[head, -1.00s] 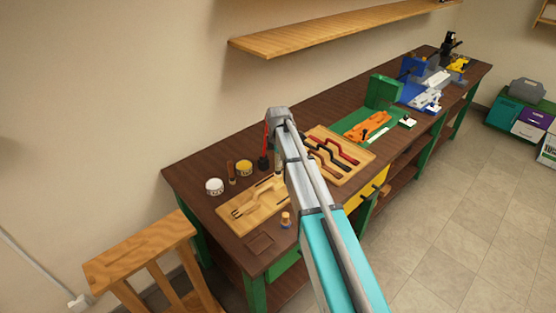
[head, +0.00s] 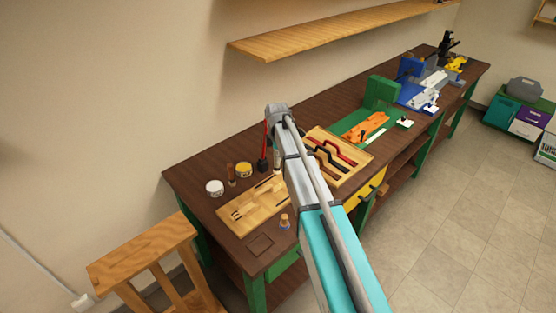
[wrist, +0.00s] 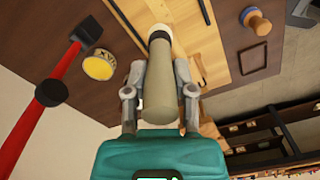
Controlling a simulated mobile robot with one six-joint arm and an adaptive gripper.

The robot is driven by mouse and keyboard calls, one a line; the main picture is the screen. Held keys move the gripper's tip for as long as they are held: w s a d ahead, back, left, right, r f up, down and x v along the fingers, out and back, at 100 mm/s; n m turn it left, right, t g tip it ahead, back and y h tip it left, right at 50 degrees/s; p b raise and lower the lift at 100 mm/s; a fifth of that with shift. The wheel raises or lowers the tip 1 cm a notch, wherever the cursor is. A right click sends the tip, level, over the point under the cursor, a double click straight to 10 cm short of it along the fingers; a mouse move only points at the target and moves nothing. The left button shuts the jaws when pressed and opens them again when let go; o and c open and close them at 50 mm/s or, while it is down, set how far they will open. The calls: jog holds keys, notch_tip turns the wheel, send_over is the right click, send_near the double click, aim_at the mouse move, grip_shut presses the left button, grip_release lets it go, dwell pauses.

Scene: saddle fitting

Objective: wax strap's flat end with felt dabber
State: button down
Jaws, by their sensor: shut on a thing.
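The tip points away from the gripper, over the pale wooden board (wrist: 190,40). Whether it touches anything there I cannot tell. A thin dark strip (wrist: 122,18) lies along the board in the wrist view, and a short dark piece lies near its top edge; which is the strap, and its flat end, I cannot make out.
A small wooden-topped bottle (wrist: 257,22) stands to the right. A white jar (head: 214,188) stands near the board's left end. A tray of dark- and red-handled tools (head: 345,175) lies beyond my arm.

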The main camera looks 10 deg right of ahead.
dwell(0.4)
jog(key=shift+f+b, duration=1.35)
jog(key=shift+f, duration=0.05)
jog(key=shift+s, duration=0.1)
